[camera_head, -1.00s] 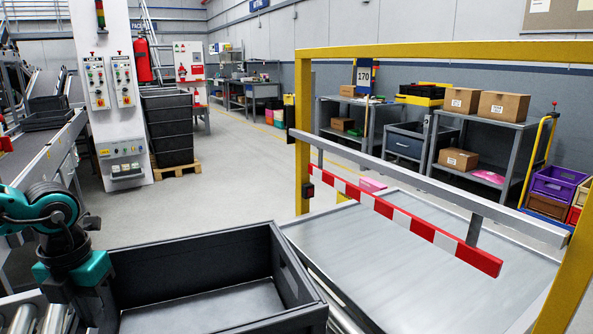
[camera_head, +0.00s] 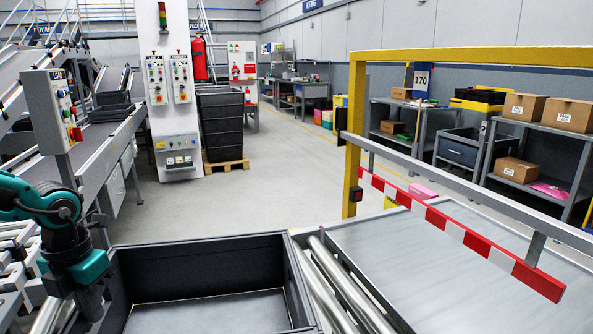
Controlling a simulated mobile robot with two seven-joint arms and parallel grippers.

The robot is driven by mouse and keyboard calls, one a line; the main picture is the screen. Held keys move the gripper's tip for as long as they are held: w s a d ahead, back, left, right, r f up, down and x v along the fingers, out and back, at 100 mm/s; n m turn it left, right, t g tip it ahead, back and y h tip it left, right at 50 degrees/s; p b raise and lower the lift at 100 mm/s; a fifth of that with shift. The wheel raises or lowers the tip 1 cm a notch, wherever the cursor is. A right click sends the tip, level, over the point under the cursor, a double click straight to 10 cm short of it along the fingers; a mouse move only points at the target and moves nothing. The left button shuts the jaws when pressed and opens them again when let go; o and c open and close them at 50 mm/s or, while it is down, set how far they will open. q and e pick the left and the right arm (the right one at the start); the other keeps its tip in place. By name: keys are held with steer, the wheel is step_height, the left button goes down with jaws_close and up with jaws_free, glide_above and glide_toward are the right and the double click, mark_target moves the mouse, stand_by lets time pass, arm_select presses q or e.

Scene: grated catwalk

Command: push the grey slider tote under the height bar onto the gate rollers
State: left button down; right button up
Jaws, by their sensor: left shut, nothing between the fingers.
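The grey slider tote (camera_head: 200,257) is open-topped and looks empty, at the bottom of the head view; its near side is cut off by the frame. Steel gate rollers (camera_head: 330,285) lie just right of it. The red-and-white height bar (camera_head: 452,226) hangs below a grey rail inside the yellow gate frame, to the right of the tote and over a flat metal surface. My left gripper (camera_head: 89,306) is shut and empty, pointing down at the tote's left wall. I cannot tell whether it touches the wall. My right gripper is out of view.
A grey control box (camera_head: 54,110) stands on a post at left, beside a conveyor (camera_head: 95,145). The yellow gate post (camera_head: 355,140) rises behind the rollers. Black stacked crates (camera_head: 222,125) stand on a pallet further back. The floor (camera_head: 290,190) between is clear.

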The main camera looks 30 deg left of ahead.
arm_select(q)
steer(key=s, duration=0.1)
steer(key=s+a+f, duration=0.1)
steer(key=s, duration=0.1)
steer(key=shift+a, duration=0.15)
steer(key=shift+w+d+f, duration=0.15)
steer(key=shift+w+d, duration=0.3)
steer(key=shift+w, duration=0.1)
steer(key=shift+w+d+b, duration=0.3)
steer(key=shift+w+d, duration=0.4)
steer(key=shift+w, duration=0.15)
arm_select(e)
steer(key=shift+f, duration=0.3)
arm_select(q)
steer(key=p, duration=0.7)
glide_toward(70, 313)
steer(key=w+d+f, duration=0.1)
steer(key=w+f, duration=0.2)
steer(key=shift+w+d+r, duration=0.1)
steer(key=shift+w+d, duration=0.05)
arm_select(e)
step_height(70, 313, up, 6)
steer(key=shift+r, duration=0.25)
